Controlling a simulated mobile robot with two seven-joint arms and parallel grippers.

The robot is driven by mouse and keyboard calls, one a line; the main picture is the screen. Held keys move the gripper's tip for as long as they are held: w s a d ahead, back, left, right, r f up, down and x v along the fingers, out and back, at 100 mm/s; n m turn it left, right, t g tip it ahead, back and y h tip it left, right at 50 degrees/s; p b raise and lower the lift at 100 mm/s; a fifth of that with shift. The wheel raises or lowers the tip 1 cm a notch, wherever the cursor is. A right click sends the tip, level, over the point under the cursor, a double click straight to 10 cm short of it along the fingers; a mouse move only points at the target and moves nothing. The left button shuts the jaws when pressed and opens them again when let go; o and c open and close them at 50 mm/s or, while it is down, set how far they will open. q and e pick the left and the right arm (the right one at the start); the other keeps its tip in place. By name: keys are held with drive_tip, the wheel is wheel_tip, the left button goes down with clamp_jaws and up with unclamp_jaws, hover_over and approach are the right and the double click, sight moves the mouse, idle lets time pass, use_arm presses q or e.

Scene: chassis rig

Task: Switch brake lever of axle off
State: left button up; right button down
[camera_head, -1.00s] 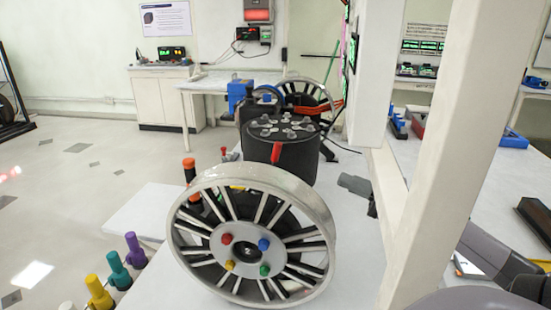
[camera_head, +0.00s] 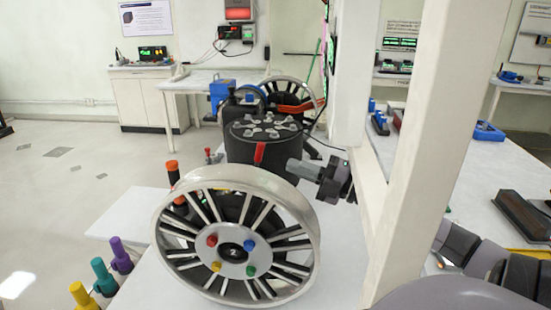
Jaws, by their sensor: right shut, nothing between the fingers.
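The axle unit is a black drum (camera_head: 245,148) with several grey studs on its top, standing behind a silver spoked wheel (camera_head: 302,190). A short red lever (camera_head: 259,153) hangs almost upright on the drum's near side; I take it for the brake lever. My right gripper (camera_head: 291,168) comes in from the right, behind the white post. Its fingers are shut and empty, pointing left towards the drum, right of the red lever. A gap shows between it and the lever. My left gripper is out of view.
The wheel's hub has red, blue, green and yellow knobs. A thick white post (camera_head: 432,150) stands close on the right. Purple (camera_head: 121,253), teal (camera_head: 102,275) and yellow (camera_head: 82,295) pegs stand at lower left. An orange-topped black handle (camera_head: 172,167) stands behind the wheel.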

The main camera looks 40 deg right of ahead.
sight(256, 164)
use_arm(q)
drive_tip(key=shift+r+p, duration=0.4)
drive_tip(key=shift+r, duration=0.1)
use_arm(e)
drive_tip(key=shift+x, duration=2.95)
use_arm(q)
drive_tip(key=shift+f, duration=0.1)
